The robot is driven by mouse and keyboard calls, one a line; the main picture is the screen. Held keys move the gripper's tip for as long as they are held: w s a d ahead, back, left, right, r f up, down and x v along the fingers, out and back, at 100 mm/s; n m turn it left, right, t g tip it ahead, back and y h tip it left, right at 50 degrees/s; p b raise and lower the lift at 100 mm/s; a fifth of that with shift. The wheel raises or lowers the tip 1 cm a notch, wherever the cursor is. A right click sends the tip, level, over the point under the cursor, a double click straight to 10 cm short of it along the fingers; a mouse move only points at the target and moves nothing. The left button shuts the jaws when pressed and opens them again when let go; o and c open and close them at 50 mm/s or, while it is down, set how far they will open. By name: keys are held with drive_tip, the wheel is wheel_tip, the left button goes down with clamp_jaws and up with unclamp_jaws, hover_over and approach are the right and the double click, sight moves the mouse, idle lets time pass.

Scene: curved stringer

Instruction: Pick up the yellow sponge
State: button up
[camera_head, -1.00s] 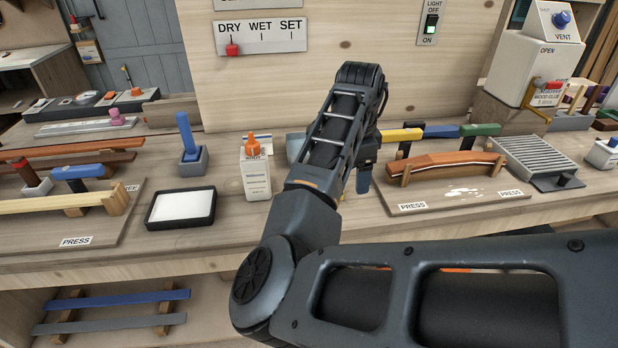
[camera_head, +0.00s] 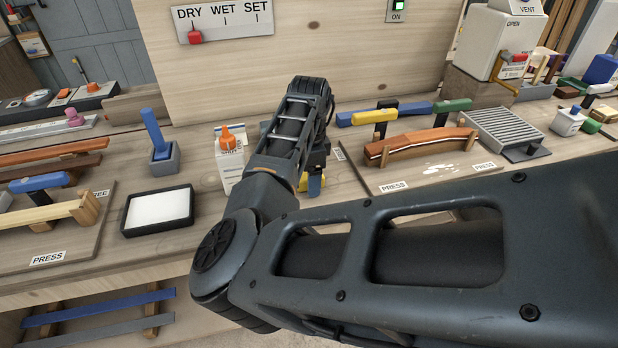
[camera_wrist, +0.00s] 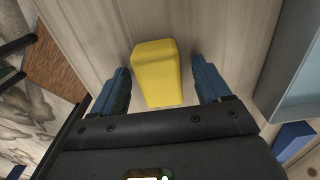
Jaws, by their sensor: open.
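The yellow sponge (camera_wrist: 156,72) lies on the wooden bench top in the wrist view, between and slightly beyond the two blue fingers of my gripper (camera_wrist: 163,85). The fingers are open, one on each side of it, with a gap on both sides. In the head view a small yellow patch of the sponge (camera_head: 315,185) shows beside my gripper (camera_head: 312,178); the arm hides most of that spot.
A white glue bottle (camera_head: 229,158) with an orange cap stands left of my arm. A board with a curved wooden piece (camera_head: 420,144) and clamps is to the right. A grey-blue container (camera_wrist: 292,80) stands at the right in the wrist view.

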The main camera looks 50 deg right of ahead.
drive_tip(key=c, duration=1)
drive_tip(key=shift+r, duration=0.15)
drive_tip(key=shift+r, duration=0.25)
drive_tip(key=r, duration=0.2)
drive_tip(key=r+b, duration=0.1)
drive_tip(key=shift+s+d+r, duration=0.3)
drive_tip(key=shift+s+d, duration=0.05)
drive_tip(key=s+d+r, duration=0.2)
drive_tip(key=s, duration=0.1)
drive_tip(key=s+d+r, duration=0.2)
drive_tip(key=s, duration=0.1)
drive_tip(key=s+d+r, duration=0.2)
drive_tip(key=s, duration=0.1)
drive_tip(key=shift+r+b, duration=0.3)
drive_tip(key=shift+b, duration=0.05)
drive_tip(key=o, duration=0.5)
drive_tip(key=c, duration=0.5)
